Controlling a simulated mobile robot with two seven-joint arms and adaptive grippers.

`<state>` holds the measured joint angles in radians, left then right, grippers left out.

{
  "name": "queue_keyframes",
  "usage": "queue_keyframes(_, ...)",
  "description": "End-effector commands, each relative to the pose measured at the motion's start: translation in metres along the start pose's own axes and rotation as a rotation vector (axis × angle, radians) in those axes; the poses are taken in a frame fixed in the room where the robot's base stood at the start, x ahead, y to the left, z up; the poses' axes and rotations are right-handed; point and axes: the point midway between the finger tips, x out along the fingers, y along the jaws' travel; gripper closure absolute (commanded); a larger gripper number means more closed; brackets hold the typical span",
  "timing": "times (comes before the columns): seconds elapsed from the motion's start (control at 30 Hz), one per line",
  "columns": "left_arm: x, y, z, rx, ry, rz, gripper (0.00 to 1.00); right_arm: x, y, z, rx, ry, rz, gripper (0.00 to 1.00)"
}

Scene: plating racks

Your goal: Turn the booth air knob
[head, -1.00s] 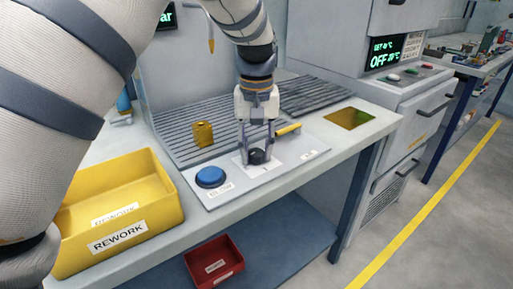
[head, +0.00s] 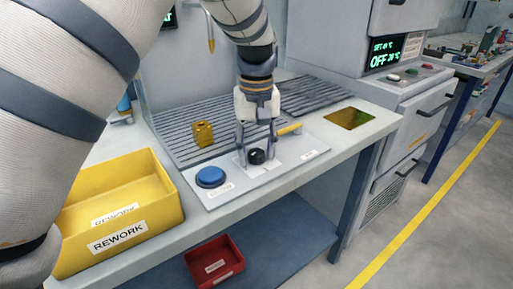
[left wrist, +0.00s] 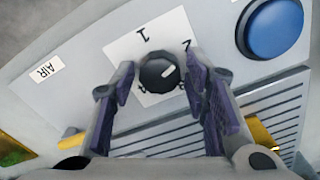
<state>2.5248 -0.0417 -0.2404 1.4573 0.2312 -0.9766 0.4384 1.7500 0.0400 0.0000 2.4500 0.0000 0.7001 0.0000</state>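The black round air knob (head: 256,156) sits on a white dial label on the grey control panel, right of the blue button (head: 210,177). The left wrist view shows the knob (left wrist: 160,73) with a pale pointer mark toward the upper right, and the figures 1 and 2 beside it. My left gripper (head: 257,158) is over the knob, with a finger on either side. In the left wrist view, my left gripper (left wrist: 160,88) is open, with gaps between its purple pads and the knob. A label reading AIR (left wrist: 45,70) is on the panel. My right gripper is out of view.
A yellow REWORK bin (head: 125,215) stands at the left front. A brass block (head: 203,134) sits on the slatted rack behind the panel. A yellow handle (head: 289,129) lies close behind the gripper. A red bin (head: 215,264) is on the lower shelf.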

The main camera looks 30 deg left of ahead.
Motion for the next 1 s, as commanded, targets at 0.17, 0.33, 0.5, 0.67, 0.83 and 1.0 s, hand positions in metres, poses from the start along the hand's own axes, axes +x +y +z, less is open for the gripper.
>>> queue_keyframes(0.17, 0.0, 0.0, 0.0, 0.0, 0.0, 0.0, 0.49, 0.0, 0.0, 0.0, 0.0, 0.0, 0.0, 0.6)
queue_keyframes(0.33, -0.005, 0.001, -0.001, 0.0, 0.002, 0.002, 0.49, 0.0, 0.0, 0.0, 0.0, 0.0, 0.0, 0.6)
queue_keyframes(0.5, -0.043, 0.001, -0.001, 0.0, 0.006, 0.005, 0.49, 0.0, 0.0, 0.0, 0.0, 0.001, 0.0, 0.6)
queue_keyframes(0.67, -0.086, 0.001, -0.001, 0.001, 0.004, 0.003, 0.49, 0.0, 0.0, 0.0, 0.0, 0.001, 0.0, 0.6)
queue_keyframes(0.83, -0.114, 0.0, -0.001, 0.0, 0.002, 0.002, 0.49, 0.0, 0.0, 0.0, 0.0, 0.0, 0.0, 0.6)
queue_keyframes(1.0, -0.12, 0.0, 0.0, -0.001, 0.0, 0.0, 0.49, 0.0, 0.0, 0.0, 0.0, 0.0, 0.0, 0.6)
